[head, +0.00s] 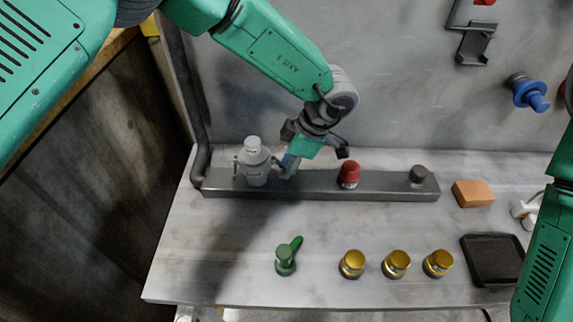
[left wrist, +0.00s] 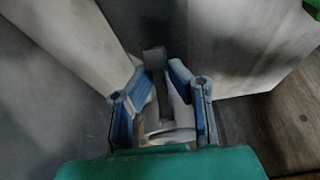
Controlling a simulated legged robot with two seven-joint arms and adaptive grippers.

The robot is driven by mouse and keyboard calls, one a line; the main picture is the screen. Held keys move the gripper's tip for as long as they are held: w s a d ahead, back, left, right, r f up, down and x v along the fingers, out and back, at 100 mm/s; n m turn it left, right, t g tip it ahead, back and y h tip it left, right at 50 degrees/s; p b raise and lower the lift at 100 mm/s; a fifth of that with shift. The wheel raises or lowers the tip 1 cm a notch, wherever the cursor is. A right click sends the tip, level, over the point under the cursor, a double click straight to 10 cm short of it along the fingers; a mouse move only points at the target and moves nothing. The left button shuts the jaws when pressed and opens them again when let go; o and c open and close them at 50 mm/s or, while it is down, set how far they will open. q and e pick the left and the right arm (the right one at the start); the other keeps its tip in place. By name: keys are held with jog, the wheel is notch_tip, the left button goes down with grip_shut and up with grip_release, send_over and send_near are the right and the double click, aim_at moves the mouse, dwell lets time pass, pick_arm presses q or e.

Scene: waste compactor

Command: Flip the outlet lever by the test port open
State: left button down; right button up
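A grey cylindrical fitting (head: 256,168) with a light cap stands upright at the left end of the dark metal bar (head: 320,187). My left gripper (head: 287,166) reaches down just right of this fitting, very close to it. In the left wrist view, the blue-padded fingers of my left gripper (left wrist: 160,95) are apart, with a slim grey lever-like piece (left wrist: 155,62) between them. I cannot tell if either finger touches it. A green valve with a green lever (head: 287,255) stands on the counter in front. My right gripper is not in view.
A red-capped fitting (head: 349,174) and a dark-capped one (head: 418,176) stand further right on the bar. Several gold knobs (head: 396,264), a black tray (head: 492,260) and an orange block (head: 473,193) are on the counter (head: 215,265). A dark pipe (head: 201,150) runs along the left.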

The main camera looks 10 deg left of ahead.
pick_arm(q)
jog(key=shift+r, duration=0.1)
jog(key=shift+r+h+p, duration=0.25)
jog(key=shift+h+p, duration=0.25)
jog(key=shift+p, duration=0.3)
jog(key=h+p, duration=0.1)
jog(key=r+h+p, duration=0.1)
jog(key=h+p, duration=0.1)
jog(key=shift+d+t, duration=0.2)
jog(key=shift+t, duration=0.2)
jog(key=shift+w+r+t+h+p, duration=0.2)
jog(key=shift+t+h+p, duration=0.1)
jog(key=shift+h+p, duration=0.75)
jog(key=shift+d+r+h+p, duration=0.15)
jog(key=shift+h+p, duration=0.35)
jog(key=shift+h, duration=0.65)
jog(key=c, duration=1.6)
grip_release()
